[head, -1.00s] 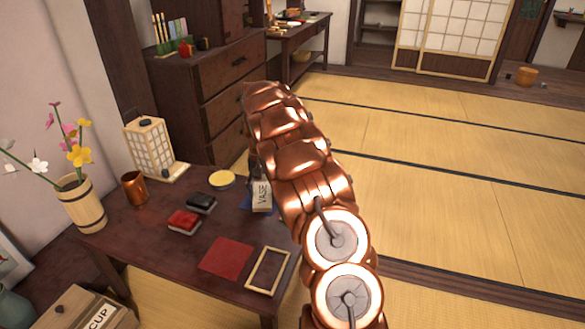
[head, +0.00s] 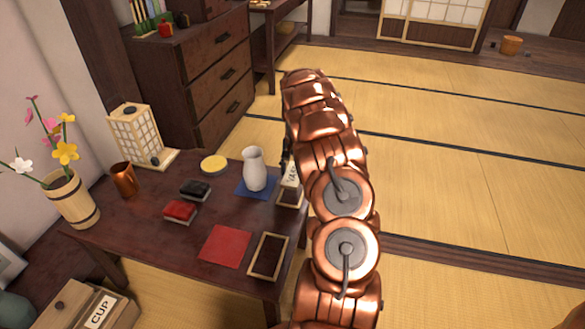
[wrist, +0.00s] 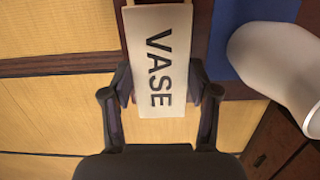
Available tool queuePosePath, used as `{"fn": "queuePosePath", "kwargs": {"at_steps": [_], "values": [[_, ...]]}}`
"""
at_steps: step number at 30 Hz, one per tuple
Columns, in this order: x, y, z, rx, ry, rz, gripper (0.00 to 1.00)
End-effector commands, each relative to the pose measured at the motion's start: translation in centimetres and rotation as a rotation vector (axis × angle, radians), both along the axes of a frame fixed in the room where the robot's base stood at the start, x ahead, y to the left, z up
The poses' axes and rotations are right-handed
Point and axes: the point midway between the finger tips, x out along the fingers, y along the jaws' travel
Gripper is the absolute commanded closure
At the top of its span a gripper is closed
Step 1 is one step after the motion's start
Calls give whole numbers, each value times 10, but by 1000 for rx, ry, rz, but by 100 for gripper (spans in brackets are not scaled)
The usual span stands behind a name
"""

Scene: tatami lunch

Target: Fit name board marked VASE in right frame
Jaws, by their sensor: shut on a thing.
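The name board (wrist: 160,70) is pale with VASE in dark letters. My gripper (wrist: 162,92) is shut on it, a finger at each long side. In the head view the board (head: 292,173) is half hidden by my arm at the table's right edge. A light-edged frame (head: 289,205) lies just below it, beside the blue mat (head: 242,190). In the wrist view the board's far end overlaps light wooden strips; I cannot tell whether it touches the frame. The white vase (head: 254,168) stands on the blue mat. Another frame (head: 254,270), empty, lies beside the red mat (head: 225,246).
A black case (head: 195,189), red case (head: 180,211), yellow disc (head: 213,164), copper cup (head: 124,180), lantern (head: 137,137) and flower bucket (head: 72,199) occupy the table's left side. A CUP board (head: 101,311) is at lower left. The tatami floor at right is clear.

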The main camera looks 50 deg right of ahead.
Motion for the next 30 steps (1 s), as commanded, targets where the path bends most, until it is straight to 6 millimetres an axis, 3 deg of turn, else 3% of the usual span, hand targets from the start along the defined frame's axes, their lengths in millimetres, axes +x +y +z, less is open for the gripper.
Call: {"fn": "queuePosePath", "kwargs": {"at_steps": [18,30], "values": [[2,2,-50,1,0,5,75],[2,2,-59,0,0,4,75]]}}
